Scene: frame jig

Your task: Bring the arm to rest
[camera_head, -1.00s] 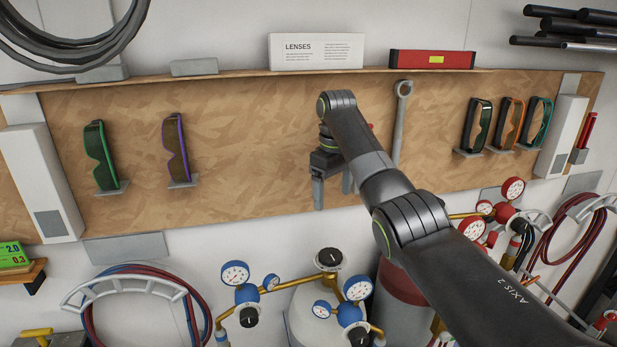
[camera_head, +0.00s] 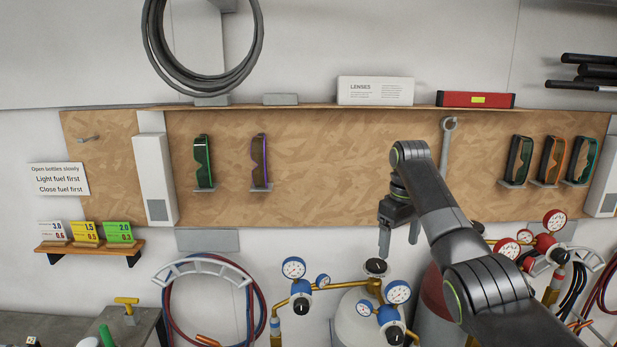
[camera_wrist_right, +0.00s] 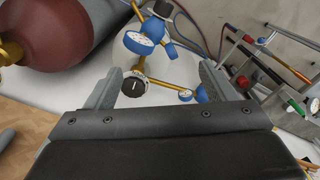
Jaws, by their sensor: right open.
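My right arm comes in from the lower right in the head view. Its gripper (camera_head: 399,240) points down in front of the lower edge of the wooden board (camera_head: 330,160), above the gauges and cylinders. In the right wrist view my right gripper (camera_wrist_right: 155,80) has its two fingers apart, with nothing between them but the background gauges and a black knob (camera_wrist_right: 133,86). My left gripper is in neither view.
Safety glasses stand on board holders, green-framed (camera_head: 204,165) and purple-framed (camera_head: 259,162) at left, several more at right. Blue gauges (camera_head: 293,268) and a dark red cylinder (camera_head: 432,300) are below. A shelf (camera_head: 90,248) holds coloured cards at left.

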